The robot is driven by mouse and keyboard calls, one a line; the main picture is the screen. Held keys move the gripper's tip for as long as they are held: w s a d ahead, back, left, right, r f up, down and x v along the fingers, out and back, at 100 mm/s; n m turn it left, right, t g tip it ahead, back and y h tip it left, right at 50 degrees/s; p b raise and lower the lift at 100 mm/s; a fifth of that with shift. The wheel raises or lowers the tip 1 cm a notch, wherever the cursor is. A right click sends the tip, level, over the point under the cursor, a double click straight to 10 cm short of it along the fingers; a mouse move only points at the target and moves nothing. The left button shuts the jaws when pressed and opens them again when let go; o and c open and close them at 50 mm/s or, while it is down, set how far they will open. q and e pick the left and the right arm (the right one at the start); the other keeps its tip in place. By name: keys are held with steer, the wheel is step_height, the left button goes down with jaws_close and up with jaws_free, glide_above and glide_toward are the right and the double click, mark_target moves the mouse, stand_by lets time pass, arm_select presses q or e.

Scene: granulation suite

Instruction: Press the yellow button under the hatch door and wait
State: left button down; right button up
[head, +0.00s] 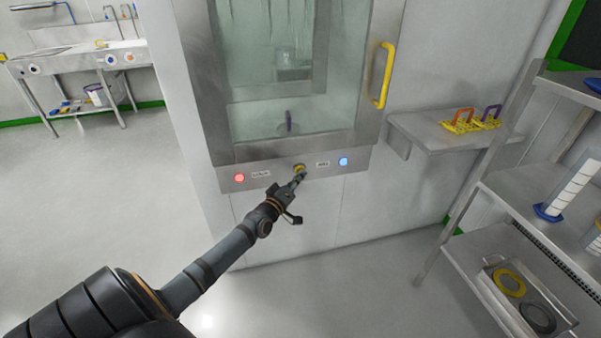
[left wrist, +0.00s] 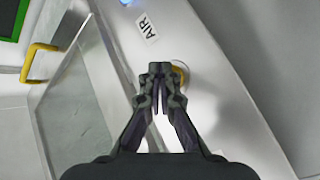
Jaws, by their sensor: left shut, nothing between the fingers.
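The hatch door (head: 285,70) is a shut glass door in a steel frame with a yellow handle (head: 384,75) on its right side. Below it, a steel panel (head: 217,182) carries a yellow button (head: 299,167) between a red light (head: 239,178) and a blue light (head: 344,161). My left gripper (head: 298,178) is shut and empty, with its tips at the yellow button. In the left wrist view the fingers (left wrist: 160,72) cover part of the button (left wrist: 179,74). I cannot tell whether they touch it. My right gripper is not in view.
A wall shelf (head: 425,130) with a yellow rack (head: 470,122) is right of the hatch. A steel shelving unit (head: 520,200) stands at the right, with a tray (head: 545,310) low on it. A sink bench (head: 80,60) is at the far left. The floor at left is clear.

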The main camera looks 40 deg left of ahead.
arm_select(q)
steer(key=shift+r, duration=0.1)
steer(key=shift+s+d+p, duration=0.6)
steer(key=shift+d+p, duration=0.1)
steer(key=shift+p, duration=0.05)
steer(key=s+d+p, duration=0.3)
steer(key=shift+s+d, duration=0.1)
steer(key=shift+d, duration=0.3)
stand_by(0.4)
